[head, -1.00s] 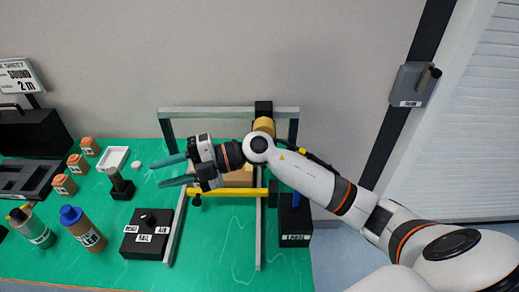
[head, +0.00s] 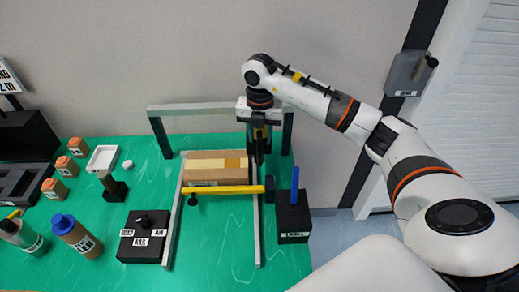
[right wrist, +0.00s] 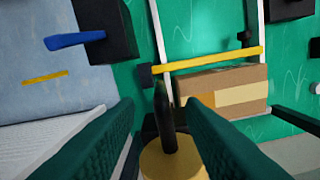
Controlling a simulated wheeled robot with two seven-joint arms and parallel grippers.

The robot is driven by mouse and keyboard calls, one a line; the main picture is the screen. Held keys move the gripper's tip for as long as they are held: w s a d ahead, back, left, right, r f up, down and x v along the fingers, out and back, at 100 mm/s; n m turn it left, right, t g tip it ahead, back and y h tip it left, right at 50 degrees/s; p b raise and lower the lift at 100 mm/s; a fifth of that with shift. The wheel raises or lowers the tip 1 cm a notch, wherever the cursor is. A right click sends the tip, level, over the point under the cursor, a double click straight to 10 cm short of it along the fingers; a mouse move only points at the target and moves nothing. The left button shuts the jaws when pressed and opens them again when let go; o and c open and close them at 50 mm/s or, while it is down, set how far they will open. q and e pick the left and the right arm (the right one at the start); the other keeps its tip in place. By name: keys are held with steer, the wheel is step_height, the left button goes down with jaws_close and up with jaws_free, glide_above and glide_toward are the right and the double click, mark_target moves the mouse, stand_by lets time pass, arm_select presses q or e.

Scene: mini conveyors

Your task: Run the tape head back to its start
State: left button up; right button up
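The tape head shows in the right wrist view as a tan-yellow roll (right wrist: 172,162) with an upright black handle (right wrist: 163,118). It is at the right side of the grey gantry frame (head: 190,108), mostly hidden behind my right gripper in the head view. My right gripper (head: 258,150) points down there. In the right wrist view its green fingers (right wrist: 160,105) are apart, with the handle between them; I cannot tell whether they touch it. A taped cardboard box (head: 205,165) lies between the rails, just left of the gripper. My left gripper is out of view.
A yellow bar (head: 225,189) crosses the rails (head: 257,235) before the box. A black box with a blue lever (head: 295,183) stands at right. A black knob box (head: 145,235), bottles (head: 75,232) and small orange blocks (head: 78,146) are at left.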

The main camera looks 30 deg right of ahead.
mark_target(260, 143)
step_height(260, 143, down, 6)
steer(key=shift+f+p, duration=0.1)
steer(key=shift+p, duration=0.9)
steer(key=shift+f, duration=0.75)
steer(key=shift+c, duration=0.6)
jaws_close()
